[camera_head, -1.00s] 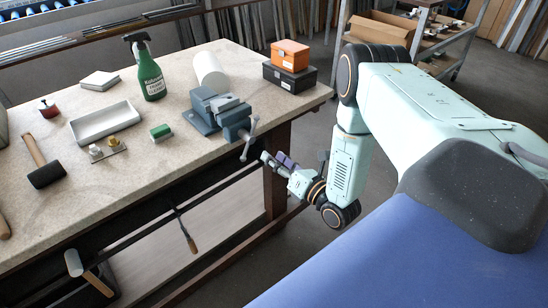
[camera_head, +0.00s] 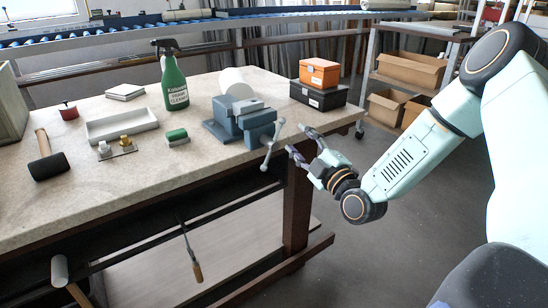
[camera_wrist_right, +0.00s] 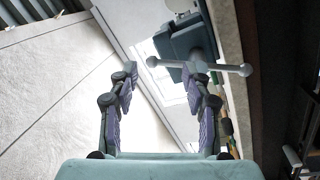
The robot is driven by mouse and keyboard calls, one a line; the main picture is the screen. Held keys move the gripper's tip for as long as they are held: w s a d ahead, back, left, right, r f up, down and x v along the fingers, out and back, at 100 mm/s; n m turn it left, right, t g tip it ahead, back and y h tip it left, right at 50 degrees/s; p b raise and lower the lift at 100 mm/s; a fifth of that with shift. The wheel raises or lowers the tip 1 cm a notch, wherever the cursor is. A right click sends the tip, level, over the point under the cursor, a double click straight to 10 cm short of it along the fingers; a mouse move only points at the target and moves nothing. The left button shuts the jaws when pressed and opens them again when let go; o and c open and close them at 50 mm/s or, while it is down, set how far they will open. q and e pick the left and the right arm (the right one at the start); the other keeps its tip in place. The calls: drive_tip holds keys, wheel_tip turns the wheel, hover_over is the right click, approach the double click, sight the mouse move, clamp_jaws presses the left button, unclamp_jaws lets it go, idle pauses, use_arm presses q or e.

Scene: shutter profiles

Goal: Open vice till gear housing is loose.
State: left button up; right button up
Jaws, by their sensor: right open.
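The blue-grey vice (camera_head: 226,126) stands at the front right edge of the bench. A lighter grey piece (camera_head: 247,107) sits at its jaws; I cannot tell for sure that it is the gear housing. The vice's T-bar handle (camera_head: 272,146) sticks out past the edge, bar tilted steeply. My right gripper (camera_head: 298,142) is open and empty, just right of the handle and pointing at it. In the right wrist view the handle bar (camera_wrist_right: 232,68) crosses beyond the fingertips (camera_wrist_right: 160,75), with the vice (camera_wrist_right: 183,40) behind it. My left gripper is not in view.
The bench (camera_head: 110,195) also holds a green spray bottle (camera_head: 174,82), a white cylinder (camera_head: 235,82), a white tray (camera_head: 121,123), a green-topped block (camera_head: 177,137) and a mallet (camera_head: 47,163). Orange (camera_head: 319,72) and black (camera_head: 318,95) boxes stand behind the vice. Floor right of the bench is clear.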

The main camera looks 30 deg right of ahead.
sight(278, 150)
drive_tip(key=a+f+m, duration=0.1)
drive_tip(key=m, duration=0.1)
drive_tip(key=a+f+m+g+y, duration=0.1)
drive_tip(key=m, duration=0.1)
drive_tip(key=s+m, duration=0.1)
drive_tip(key=m, duration=0.2)
drive_tip(key=shift+s+a+f+g+y, duration=0.1)
drive_tip(key=shift+a+f+g+y, duration=0.2)
drive_tip(key=shift+a+f, duration=0.1)
drive_tip(key=m, duration=0.2)
drive_tip(key=shift+a+f+m, duration=0.15)
drive_tip(key=shift+f+m, duration=0.15)
drive_tip(key=w+b, duration=0.1)
drive_tip(key=w, duration=0.3)
drive_tip(key=w+b, duration=0.1)
drive_tip(key=w, duration=0.1)
drive_tip(key=shift+w+a+b, duration=0.25)
drive_tip(key=shift+w+b, duration=0.05)
drive_tip(key=shift+w, duration=0.65)
clamp_jaws()
